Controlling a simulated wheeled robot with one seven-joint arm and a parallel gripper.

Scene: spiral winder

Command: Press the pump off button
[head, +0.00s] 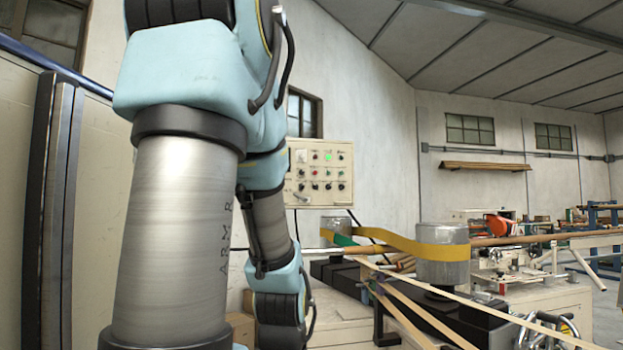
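A cream control panel (320,199) hangs on the wall near the middle of the head view, just right of my arm. It carries rows of small round buttons and lamps, some red; a green one (328,185) looks bright. The labels are too small to read, so I cannot tell which is the pump off button. My arm fills the left and centre of the view, and its lower links hang in front of and left of the panel. My gripper is not in view, so its state does not show.
Below and right of the panel stands the winder, with a grey drum (443,265), a yellow belt (400,243) around it and a long tube across. A wooden shelf (486,166) is on the far wall. A dark upright post (50,210) stands at left.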

